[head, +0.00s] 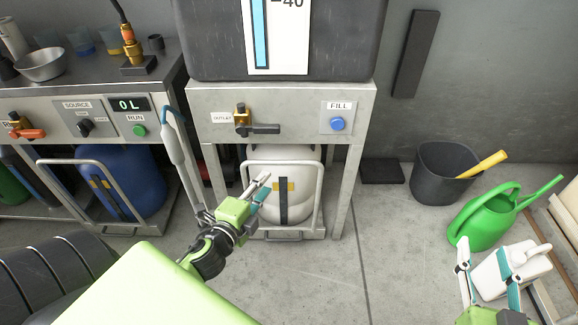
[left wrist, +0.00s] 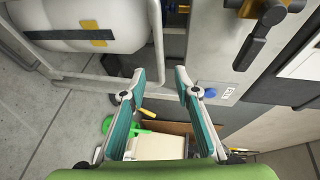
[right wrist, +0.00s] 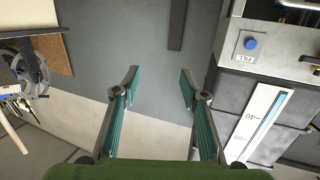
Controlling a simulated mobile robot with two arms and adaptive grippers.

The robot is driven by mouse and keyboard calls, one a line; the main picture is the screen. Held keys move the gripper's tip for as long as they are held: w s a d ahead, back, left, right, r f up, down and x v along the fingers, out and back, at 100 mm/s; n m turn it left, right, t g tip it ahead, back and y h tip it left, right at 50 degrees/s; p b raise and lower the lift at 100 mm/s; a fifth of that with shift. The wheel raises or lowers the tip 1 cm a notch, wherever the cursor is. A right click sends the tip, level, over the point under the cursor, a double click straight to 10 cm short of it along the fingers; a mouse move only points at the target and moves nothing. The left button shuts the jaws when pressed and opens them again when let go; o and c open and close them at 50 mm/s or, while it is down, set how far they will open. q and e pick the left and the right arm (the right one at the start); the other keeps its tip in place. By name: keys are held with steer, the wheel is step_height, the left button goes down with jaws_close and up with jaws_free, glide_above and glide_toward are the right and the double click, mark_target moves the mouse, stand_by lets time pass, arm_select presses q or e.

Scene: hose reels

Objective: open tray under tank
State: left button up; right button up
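The grey tank (head: 330,40) with a blue level gauge stands on a metal stand (head: 290,100). Under it is a tray (head: 283,235) with a metal hoop rail and a low front handle, holding a white container (head: 284,165) with a dark strap. My left gripper (head: 265,188) is in front of the tray's hoop, and its wrist view shows the fingers (left wrist: 160,80) apart and empty, close to the hoop rail (left wrist: 156,45). My right gripper (head: 488,245) is at the lower right, over the floor near a white jug. Its fingers (right wrist: 160,80) are apart and empty.
A blue drum (head: 135,180) sits on another tray to the left, under the source counter (head: 80,75). A dark bucket (head: 440,178), a green watering can (head: 490,220) and a white jug (head: 505,270) are on the right. The floor before the tank stand is clear.

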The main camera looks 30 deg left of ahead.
mark_target(280, 164)
arm_select(q)
steer(key=b+x, duration=0.1)
steer(key=x, duration=0.5)
steer(key=shift+w+f, duration=0.15)
steer(key=shift+w, duration=0.15)
steer(key=b+x, duration=0.1)
steer(key=x, duration=0.4)
steer(key=shift+w, duration=0.25)
steer(key=shift+w+a+f+b, duration=0.1)
steer(key=shift+w+b, duration=0.2)
arm_select(e)
step_height(280, 164, up, 13)
steer(key=s+a+t+y, duration=0.1)
steer(key=s+t+y, duration=0.1)
steer(key=t, duration=0.5)
steer(key=shift+s+y, duration=0.3)
arm_select(q)
jaws_close()
